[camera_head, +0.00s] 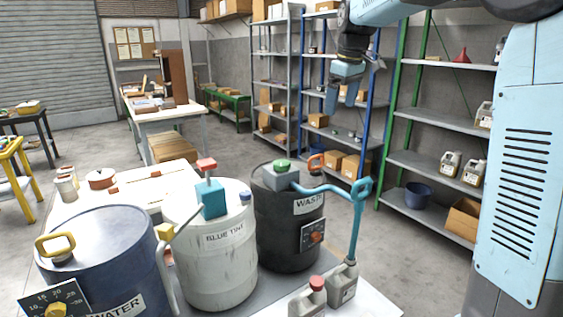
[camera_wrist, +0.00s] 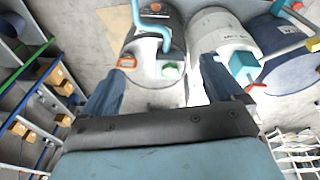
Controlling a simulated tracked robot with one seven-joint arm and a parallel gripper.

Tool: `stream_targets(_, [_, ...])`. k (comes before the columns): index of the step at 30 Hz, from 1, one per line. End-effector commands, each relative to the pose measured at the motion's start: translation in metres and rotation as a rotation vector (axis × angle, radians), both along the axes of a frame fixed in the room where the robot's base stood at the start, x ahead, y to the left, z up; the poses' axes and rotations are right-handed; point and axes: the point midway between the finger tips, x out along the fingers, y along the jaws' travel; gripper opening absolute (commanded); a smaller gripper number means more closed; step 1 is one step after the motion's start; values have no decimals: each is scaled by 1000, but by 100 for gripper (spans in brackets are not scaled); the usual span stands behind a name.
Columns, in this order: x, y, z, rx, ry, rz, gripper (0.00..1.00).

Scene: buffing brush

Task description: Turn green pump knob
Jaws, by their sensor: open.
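The green pump knob (camera_head: 281,165) sits on a grey pump block (camera_head: 280,179) on top of the black drum (camera_head: 288,228) labelled WASTE. My gripper (camera_head: 341,101) is open and empty, pointing down. It hangs above the drums, apart from the knob and to its upper right in the head view. A teal hose (camera_head: 330,190) runs from the pump block toward a grey canister (camera_head: 343,286).
A white drum (camera_head: 222,262) with a teal pump block and red knob (camera_head: 206,164) stands left of the black drum. A blue drum (camera_head: 100,245) is at the front left. Shelves (camera_head: 435,117) line the back and right. The air around my gripper looks free.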

Motion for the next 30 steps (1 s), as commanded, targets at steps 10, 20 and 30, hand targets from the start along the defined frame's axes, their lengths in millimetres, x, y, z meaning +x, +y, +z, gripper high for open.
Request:
stream_targets(10, [90, 64, -34, -58, 66, 255, 94])
stream_targets(20, [153, 132, -86, -111, 125, 503, 94])
stream_targets(30, [176, 167, -118, -136, 155, 632, 94])
